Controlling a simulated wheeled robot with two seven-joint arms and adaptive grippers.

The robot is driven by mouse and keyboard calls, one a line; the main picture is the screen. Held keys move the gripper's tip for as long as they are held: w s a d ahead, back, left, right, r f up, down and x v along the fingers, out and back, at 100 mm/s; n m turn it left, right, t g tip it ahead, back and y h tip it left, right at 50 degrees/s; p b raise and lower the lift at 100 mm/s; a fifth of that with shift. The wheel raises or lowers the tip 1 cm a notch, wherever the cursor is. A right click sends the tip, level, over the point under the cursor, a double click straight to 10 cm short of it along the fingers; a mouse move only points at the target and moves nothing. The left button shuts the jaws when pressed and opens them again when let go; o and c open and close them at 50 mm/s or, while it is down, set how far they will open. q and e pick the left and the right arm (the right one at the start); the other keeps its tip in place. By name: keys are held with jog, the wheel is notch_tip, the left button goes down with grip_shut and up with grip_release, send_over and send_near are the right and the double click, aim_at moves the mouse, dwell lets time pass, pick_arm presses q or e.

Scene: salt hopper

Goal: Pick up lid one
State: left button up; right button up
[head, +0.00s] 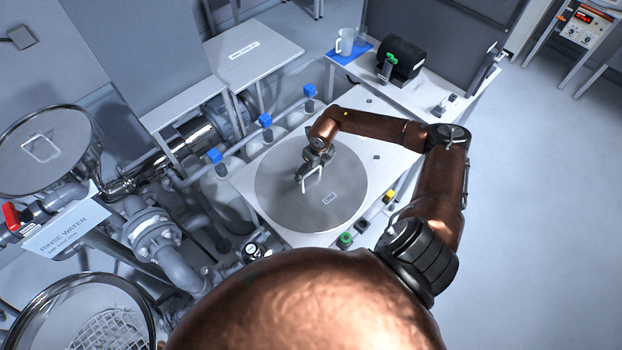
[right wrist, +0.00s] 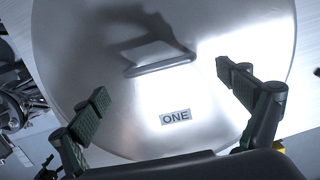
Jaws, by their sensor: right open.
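Lid one is a large round grey metal lid (head: 340,205) lying flat on the white table in the head view. It carries a U-shaped handle (head: 312,180) near its middle and a small label. In the right wrist view the lid (right wrist: 80,60) fills most of the picture, with its handle (right wrist: 160,66) and the label "ONE" (right wrist: 175,116). My right gripper (head: 303,178) is over the lid close to the handle. In the right wrist view its fingers (right wrist: 168,92) are spread wide with nothing between them. My left gripper is out of view.
The white table (head: 235,182) bears the lid. Blue-capped valves (head: 265,120) line its left side, beside pipes and a rinse water sign (head: 65,232). Coloured buttons (head: 345,240) sit near its front edge. Floor is open at right.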

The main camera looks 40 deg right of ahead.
aim_at(311, 172)
jog(key=f, duration=0.1)
jog(key=w+f, duration=0.1)
jog(key=f, duration=0.1)
jog(key=shift+w+f+p, duration=0.25)
jog(key=shift+p, duration=0.05)
jog(key=shift+d+f, duration=0.1)
jog(key=shift+f, duration=0.3)
jog(key=shift+c, duration=0.7)
jog(key=c, duration=1.9)
jog(key=shift+w+r, duration=0.1)
jog(key=shift+w, duration=0.05)
jog(key=shift+c, duration=0.5)
